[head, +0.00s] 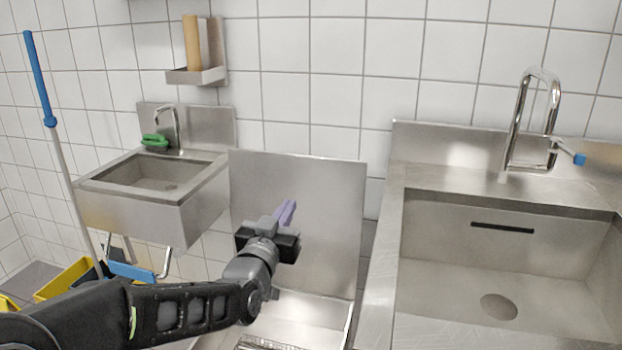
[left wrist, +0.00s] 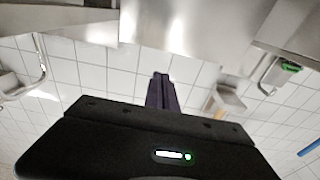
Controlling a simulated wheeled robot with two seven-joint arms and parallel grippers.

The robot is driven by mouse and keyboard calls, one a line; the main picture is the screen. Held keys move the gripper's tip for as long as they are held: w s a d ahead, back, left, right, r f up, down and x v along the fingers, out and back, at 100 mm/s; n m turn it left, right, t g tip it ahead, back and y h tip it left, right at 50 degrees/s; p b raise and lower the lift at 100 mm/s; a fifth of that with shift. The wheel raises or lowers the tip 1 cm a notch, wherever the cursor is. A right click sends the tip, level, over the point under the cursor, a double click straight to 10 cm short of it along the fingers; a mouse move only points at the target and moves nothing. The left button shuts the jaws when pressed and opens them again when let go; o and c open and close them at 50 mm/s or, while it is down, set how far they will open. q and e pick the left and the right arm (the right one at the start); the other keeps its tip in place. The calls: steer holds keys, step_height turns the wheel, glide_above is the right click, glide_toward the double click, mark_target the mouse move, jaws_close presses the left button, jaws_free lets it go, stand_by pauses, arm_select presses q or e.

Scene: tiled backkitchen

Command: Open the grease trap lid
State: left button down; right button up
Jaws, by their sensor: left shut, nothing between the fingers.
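The grease trap lid (head: 315,190) is a flat stainless panel. It stands upright near the tiled wall, between the two sinks. Below it the steel trap body (head: 310,313) shows its open top, with part of a wire rack (head: 265,343) at the bottom edge of the head view. My left gripper (head: 288,208) is in front of the lid, its purple fingers shut and empty. Whether the fingers touch the lid is hard to tell. The shut fingers also show in the left wrist view (left wrist: 161,85). My right gripper is not in view.
A small hand sink (head: 140,210) hangs at the left, with a green brush (head: 155,141) on it. A large steel sink (head: 395,260) stands close on the right. A blue-handled pole (head: 50,120) and a yellow bucket (head: 62,280) are at the far left.

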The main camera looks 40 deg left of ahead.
arm_select(q)
steer(key=shift+a, duration=0.1)
steer(key=x, duration=1.4)
steer(key=shift+f, duration=0.15)
steer(key=w+a+r+g+p, duration=0.1)
steer(key=w+a+g+p, duration=0.1)
steer(key=w+p, duration=0.4)
steer(key=shift+w+a+r+h, duration=0.25)
steer(key=shift+w+a+h, duration=0.2)
steer(key=shift+w, duration=0.45)
